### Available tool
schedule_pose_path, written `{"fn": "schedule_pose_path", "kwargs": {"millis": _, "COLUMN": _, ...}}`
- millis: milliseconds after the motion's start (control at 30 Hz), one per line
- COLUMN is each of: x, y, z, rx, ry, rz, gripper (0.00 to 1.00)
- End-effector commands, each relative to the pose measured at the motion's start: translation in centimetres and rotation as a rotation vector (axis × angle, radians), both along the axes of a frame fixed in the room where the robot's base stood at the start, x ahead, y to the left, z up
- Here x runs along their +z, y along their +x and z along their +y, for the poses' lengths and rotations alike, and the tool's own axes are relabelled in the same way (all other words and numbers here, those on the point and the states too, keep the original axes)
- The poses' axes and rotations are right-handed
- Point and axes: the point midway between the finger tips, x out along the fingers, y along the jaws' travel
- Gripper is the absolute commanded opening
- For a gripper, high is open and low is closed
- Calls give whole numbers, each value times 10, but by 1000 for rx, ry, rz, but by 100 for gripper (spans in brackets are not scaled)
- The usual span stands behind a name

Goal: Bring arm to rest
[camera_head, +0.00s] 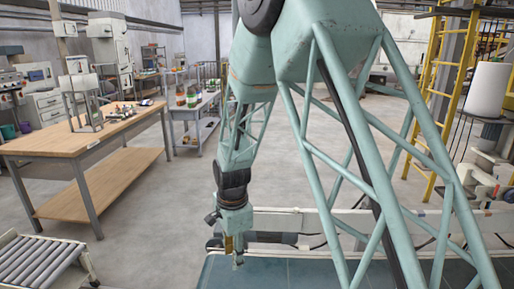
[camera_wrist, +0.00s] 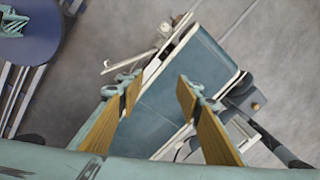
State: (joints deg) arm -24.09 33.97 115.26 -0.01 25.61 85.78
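My arm is folded downward in the head view, with my gripper (camera_head: 238,262) hanging at its lower end, just above the near edge of a blue-green surface. In the wrist view my gripper (camera_wrist: 155,95) has its two fingers with yellowish pads spread well apart. Nothing is between the fingers; a blue flat surface with a white rim (camera_wrist: 165,105) shows below, apart from them. My gripper is empty.
A wooden workbench (camera_head: 90,142) with tools stands at left, and a roller conveyor (camera_head: 38,262) at lower left. A grey cart (camera_head: 190,115) with bottles is behind. A yellow ladder frame (camera_head: 440,95) stands at right. Open floor lies between bench and arm.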

Motion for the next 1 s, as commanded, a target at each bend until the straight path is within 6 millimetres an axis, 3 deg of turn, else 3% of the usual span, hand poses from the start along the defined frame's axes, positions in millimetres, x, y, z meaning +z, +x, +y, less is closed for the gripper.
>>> {"fn": "schedule_pose_path", "kwargs": {"millis": 400, "x": 79, "y": -19, "z": -47, "rx": 124, "ry": -5, "rz": -38, "gripper": 32}}
{"fn": "schedule_pose_path", "kwargs": {"millis": 1000, "x": 174, "y": -67, "z": -111, "rx": 305, "ry": -26, "rz": -89, "gripper": 32}}
